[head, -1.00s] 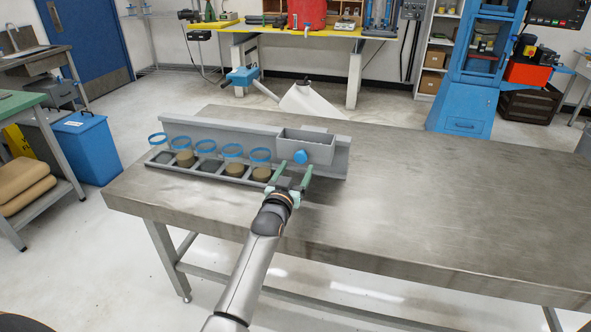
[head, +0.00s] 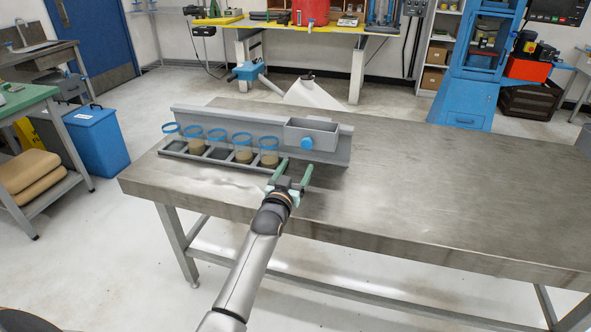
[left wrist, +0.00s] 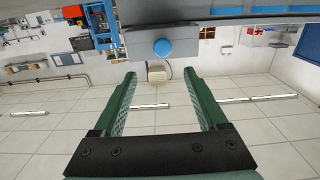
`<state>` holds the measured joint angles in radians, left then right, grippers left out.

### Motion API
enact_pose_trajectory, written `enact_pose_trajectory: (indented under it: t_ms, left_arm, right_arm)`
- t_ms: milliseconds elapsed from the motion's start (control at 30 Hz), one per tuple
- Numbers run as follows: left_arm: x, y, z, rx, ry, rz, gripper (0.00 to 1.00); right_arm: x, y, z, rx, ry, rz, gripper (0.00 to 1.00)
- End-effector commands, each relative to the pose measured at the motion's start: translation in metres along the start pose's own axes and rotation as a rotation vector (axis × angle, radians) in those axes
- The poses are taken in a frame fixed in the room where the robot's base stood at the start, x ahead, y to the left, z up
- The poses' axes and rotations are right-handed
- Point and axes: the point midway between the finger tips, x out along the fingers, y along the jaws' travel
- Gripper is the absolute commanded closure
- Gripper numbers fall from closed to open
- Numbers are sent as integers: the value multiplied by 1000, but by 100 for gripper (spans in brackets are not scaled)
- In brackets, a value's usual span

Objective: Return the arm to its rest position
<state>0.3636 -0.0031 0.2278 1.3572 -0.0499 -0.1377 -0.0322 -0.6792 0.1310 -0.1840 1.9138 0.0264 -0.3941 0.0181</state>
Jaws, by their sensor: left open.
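My left gripper (head: 296,164) has two green fingers. It is open and empty, above the near side of the metal table (head: 430,190), in front of a grey bin (head: 325,137) with a blue knob (head: 307,143). A visible gap separates the fingertips from the knob. In the left wrist view the spread fingers (left wrist: 164,80) have nothing between them, and the blue knob (left wrist: 162,47) shows beyond their tips. My left arm reaches forward from the bottom of the head view. My right gripper is not in view.
A grey rack (head: 190,155) with several blue rings (head: 242,138) stands left of the bin; some of its places hold cups with brownish contents (head: 268,158). The table's right side is clear. A blue bin (head: 95,140) stands on the floor at left.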

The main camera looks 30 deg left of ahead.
Motion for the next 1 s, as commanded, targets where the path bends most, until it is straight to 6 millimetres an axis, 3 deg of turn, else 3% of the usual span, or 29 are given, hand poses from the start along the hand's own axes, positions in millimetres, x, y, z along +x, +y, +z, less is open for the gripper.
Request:
enact_pose_trajectory:
  t_ms: [267, 367, 467, 667, 800, 1000]
  left_arm:
    - [-1, 0, 2, 2, -4, 1, 25]
    - [-13, 2, 19, 17, -32, 13, 25]
    - [-40, 9, 54, 48, -97, 45, 25]
    - [-136, 33, 143, 114, -291, 157, 25]
    - [-219, 52, 194, 135, -440, 246, 25]
    - [-332, 76, 236, 128, -631, 360, 25]
  right_arm:
    - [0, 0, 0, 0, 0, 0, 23]
    - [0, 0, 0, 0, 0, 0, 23]
    - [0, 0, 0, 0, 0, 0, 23]
    - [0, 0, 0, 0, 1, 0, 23]
    - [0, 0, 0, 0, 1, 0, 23]
    - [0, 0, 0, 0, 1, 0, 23]
